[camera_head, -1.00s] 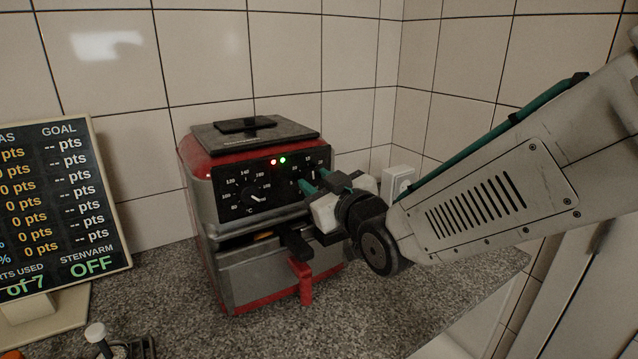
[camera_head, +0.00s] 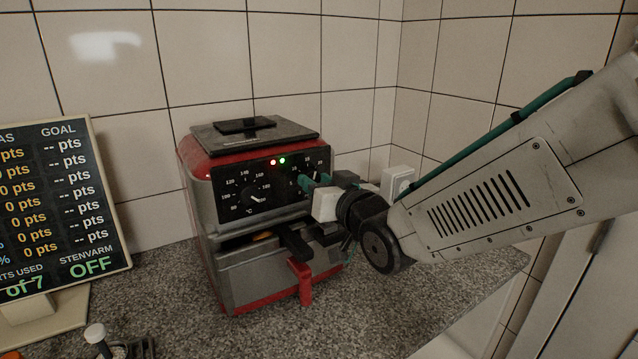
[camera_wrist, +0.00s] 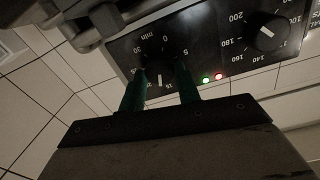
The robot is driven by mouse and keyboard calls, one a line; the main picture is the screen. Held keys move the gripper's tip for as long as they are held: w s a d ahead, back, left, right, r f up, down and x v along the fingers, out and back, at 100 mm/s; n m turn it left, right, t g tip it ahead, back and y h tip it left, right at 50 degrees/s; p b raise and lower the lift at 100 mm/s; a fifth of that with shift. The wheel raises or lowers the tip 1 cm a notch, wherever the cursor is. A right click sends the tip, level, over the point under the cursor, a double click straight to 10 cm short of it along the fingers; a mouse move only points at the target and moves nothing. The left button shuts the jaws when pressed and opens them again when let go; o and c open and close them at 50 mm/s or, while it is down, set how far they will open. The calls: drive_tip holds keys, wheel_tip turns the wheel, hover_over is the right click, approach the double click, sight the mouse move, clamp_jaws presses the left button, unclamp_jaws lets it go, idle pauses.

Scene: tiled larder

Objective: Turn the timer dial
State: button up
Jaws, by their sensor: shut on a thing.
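The timer dial (camera_wrist: 160,73) is a round black knob with a white pointer line, on the black panel (camera_wrist: 225,50) of a red and grey air fryer (camera_head: 205,205). Numbers and "min" ring it in the wrist view. My gripper (camera_wrist: 161,76) has its two green fingers on either side of this knob, shut on it. In the head view my gripper (camera_head: 309,183) reaches the panel from the right and largely hides the timer dial. The temperature dial (camera_head: 256,195) is to its left and free; it also shows in the wrist view (camera_wrist: 268,34).
A red light (camera_head: 273,162) and a green light (camera_head: 282,160) are lit on the panel. The red drawer handle (camera_head: 303,280) sticks out below my gripper. A score board (camera_head: 60,205) stands at left. A white wall socket (camera_head: 398,182) is behind my wrist.

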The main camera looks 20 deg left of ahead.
drive_tip(key=shift+f, duration=0.1)
drive_tip(key=o, duration=1)
drive_tip(key=v, duration=0.8)
drive_tip(key=shift+a, duration=0.1)
